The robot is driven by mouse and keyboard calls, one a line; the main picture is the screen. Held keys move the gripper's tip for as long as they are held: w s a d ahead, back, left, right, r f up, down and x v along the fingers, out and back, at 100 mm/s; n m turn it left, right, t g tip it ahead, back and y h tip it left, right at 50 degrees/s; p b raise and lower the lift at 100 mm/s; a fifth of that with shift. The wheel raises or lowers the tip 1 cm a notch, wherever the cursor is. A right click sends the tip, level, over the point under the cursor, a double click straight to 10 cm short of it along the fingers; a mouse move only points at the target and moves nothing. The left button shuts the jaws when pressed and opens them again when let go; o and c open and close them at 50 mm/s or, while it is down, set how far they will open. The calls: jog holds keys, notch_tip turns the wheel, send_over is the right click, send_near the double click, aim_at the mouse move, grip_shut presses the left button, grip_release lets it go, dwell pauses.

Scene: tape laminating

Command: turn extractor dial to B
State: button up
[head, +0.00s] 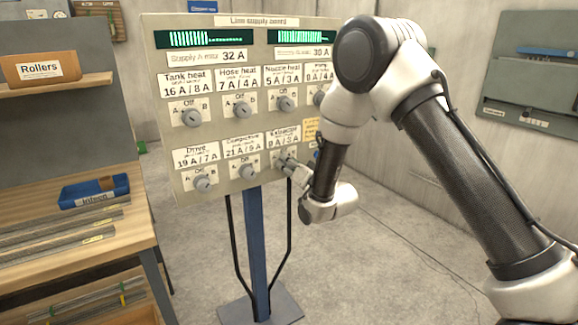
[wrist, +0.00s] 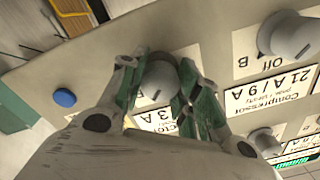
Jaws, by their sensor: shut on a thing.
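The extractor dial is a round grey knob. It shows in the wrist view (wrist: 158,82) between the two green-padded fingers of my gripper (wrist: 155,85), which are shut on it from both sides. In the head view my gripper (head: 289,166) is at the lower right of the panel, just under the Extractor label (head: 284,139). My fingers largely hide the dial there. I cannot tell where its pointer stands, and its A and B marks are not readable. In the wrist view the extractor label (wrist: 166,120) is partly covered by my gripper.
The grey supply panel (head: 222,145) stands on a blue post (head: 256,250). The compressor dial (head: 247,171) is just left of my gripper, and the nozzle heat dial (head: 285,103) is above. A blue button (wrist: 64,97) is nearby. A workbench (head: 130,232) stands left; floor at right is clear.

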jog(key=o, duration=1.1)
jog(key=shift+c, duration=0.2)
jog(key=v, duration=1.2)
jog(key=shift+r, duration=0.1)
